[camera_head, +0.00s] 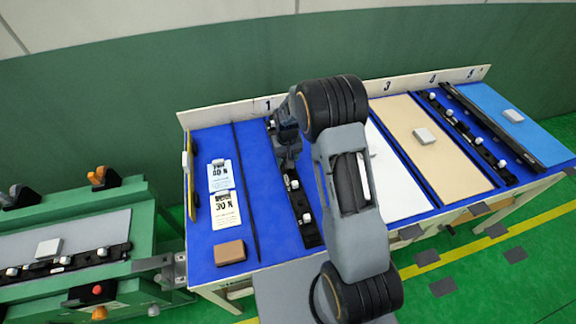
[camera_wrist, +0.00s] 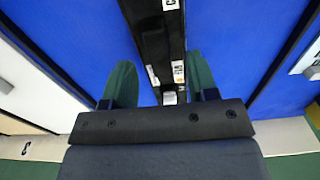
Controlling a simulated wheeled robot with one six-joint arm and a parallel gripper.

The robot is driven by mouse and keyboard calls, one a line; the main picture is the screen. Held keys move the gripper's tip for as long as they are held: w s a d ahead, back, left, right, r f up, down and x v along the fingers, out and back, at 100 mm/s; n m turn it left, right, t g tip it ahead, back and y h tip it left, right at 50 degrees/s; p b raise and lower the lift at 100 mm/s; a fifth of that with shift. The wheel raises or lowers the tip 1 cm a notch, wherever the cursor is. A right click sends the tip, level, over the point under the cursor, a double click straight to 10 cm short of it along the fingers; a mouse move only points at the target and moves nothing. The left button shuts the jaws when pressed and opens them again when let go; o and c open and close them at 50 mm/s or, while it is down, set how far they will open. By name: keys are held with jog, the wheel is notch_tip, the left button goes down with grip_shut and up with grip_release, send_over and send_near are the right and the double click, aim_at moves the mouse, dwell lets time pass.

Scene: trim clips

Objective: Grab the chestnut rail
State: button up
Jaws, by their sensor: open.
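A dark, near-black rail (camera_head: 301,206) with several white clips lies on the blue table below the number 1. No rail looks clearly chestnut; the only brown thing I see is a small block (camera_head: 230,252) at the table's front left. My gripper (camera_head: 287,137) is over the far part of this rail, and my arm hides part of the area beside it. In the wrist view the rail (camera_wrist: 155,35) runs between the two green fingers of my gripper (camera_wrist: 160,65). The fingers are apart, with blue showing beside the rail. I cannot tell how far above the rail they are.
Another dark rail with white clips (camera_head: 462,128) lies at the right of the table, beside a long black bar (camera_head: 495,125). White, tan and blue panels cover the right half. Printed cards (camera_head: 226,208) lie at the left. A green bench (camera_head: 140,225) stands left.

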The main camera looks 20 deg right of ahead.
jog(key=shift+s+f, duration=0.1)
jog(key=shift+f, duration=1.5)
jog(key=shift+c, duration=0.3)
grip_shut()
